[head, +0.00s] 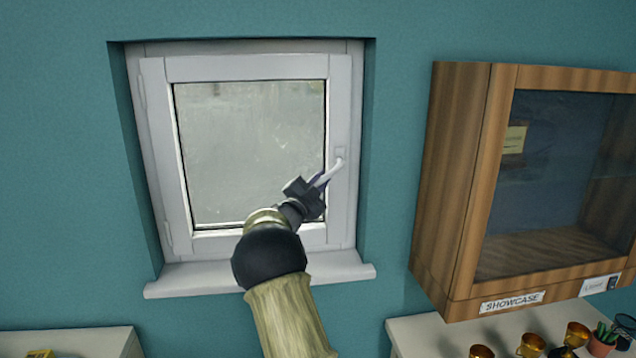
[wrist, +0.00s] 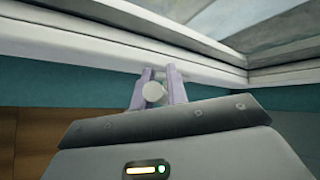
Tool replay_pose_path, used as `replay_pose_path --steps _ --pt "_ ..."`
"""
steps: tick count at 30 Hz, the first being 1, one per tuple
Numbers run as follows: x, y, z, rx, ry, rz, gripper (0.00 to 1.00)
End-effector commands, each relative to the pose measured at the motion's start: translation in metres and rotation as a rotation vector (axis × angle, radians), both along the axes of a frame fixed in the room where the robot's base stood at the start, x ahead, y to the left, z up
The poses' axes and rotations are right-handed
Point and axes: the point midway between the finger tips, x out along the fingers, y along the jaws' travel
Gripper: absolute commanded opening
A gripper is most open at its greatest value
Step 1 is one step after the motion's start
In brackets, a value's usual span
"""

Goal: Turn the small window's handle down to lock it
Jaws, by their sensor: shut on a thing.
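The small window (head: 160,150) has a white frame and is set in a teal wall; its sash looks closed. The white handle (head: 331,172) is on the right side of the sash. From its mount it slants down and to the left, between level and straight down. My gripper (head: 320,182) is shut on the outer part of the handle. In the wrist view the rounded handle end (wrist: 153,91) shows between the two pale purple fingers of my gripper (wrist: 158,88). The fingers hide part of the handle.
A wooden showcase (head: 455,180) with a glass door hangs to the right of the window. The white sill (head: 340,268) juts out below it. Several gold cups (head: 530,345) and a potted plant (head: 603,340) stand on a surface (head: 420,335) at the lower right.

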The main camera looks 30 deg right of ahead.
Motion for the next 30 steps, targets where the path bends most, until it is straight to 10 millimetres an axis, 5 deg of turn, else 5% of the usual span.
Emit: replay_pose_path --steps 4,17,30 --pt "0.0 0.001 0.001 -0.001 -0.002 -0.001 0.37" --pt "-0.003 0.009 -0.003 0.001 -0.002 0.001 0.37" --pt "-0.034 0.077 -0.031 0.0 -0.001 0.003 0.37"
